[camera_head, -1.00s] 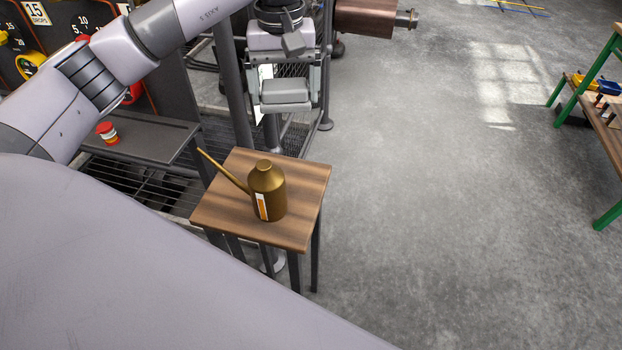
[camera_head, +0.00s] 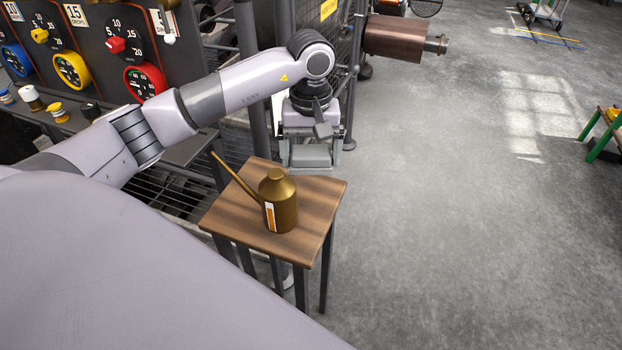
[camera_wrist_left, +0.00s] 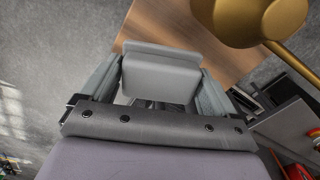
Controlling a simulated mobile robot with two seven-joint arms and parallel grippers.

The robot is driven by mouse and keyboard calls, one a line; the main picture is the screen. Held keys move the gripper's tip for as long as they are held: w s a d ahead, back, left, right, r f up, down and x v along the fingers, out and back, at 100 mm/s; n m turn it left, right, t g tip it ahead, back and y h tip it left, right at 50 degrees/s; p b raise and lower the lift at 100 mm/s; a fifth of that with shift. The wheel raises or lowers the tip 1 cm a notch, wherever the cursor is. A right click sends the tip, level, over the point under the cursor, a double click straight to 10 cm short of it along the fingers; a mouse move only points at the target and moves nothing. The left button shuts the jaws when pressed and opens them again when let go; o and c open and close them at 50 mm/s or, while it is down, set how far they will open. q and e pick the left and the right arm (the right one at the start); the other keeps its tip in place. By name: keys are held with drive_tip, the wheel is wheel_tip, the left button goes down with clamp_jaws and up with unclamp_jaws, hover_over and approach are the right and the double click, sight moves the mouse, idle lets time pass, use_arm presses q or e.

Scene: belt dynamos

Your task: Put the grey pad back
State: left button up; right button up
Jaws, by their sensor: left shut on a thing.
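The grey pad (camera_head: 311,156) is a small block held in the jaws of my left gripper (camera_head: 311,148). In the left wrist view the pad (camera_wrist_left: 162,76) fills the space between both fingers. In the head view the gripper hangs just behind the far edge of a small wooden table (camera_head: 317,205). In the wrist view the pad covers part of the table top; I cannot tell the gap between them. My right gripper is not in view.
A brass oil can (camera_head: 280,208) with a long spout stands on the table, close to the gripper. A panel of dials (camera_head: 112,45) and a dark shelf with jars (camera_head: 57,112) are at left. Grey floor (camera_head: 450,200) is open to the right.

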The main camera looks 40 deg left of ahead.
sight(311, 151)
use_arm(q)
drive_tip(key=shift+f, duration=3.3)
drive_tip(key=shift+f+b, duration=0.2)
drive_tip(key=shift+b, duration=0.2)
drive_tip(key=o, duration=0.7)
drive_tip(key=shift+o, duration=0.2)
drive_tip(key=shift+r, duration=0.15)
drive_tip(key=shift+r+p, duration=0.2)
drive_tip(key=shift+p, duration=0.1)
wheel_tip(311, 151, up, 12)
drive_tip(key=shift+f, duration=0.1)
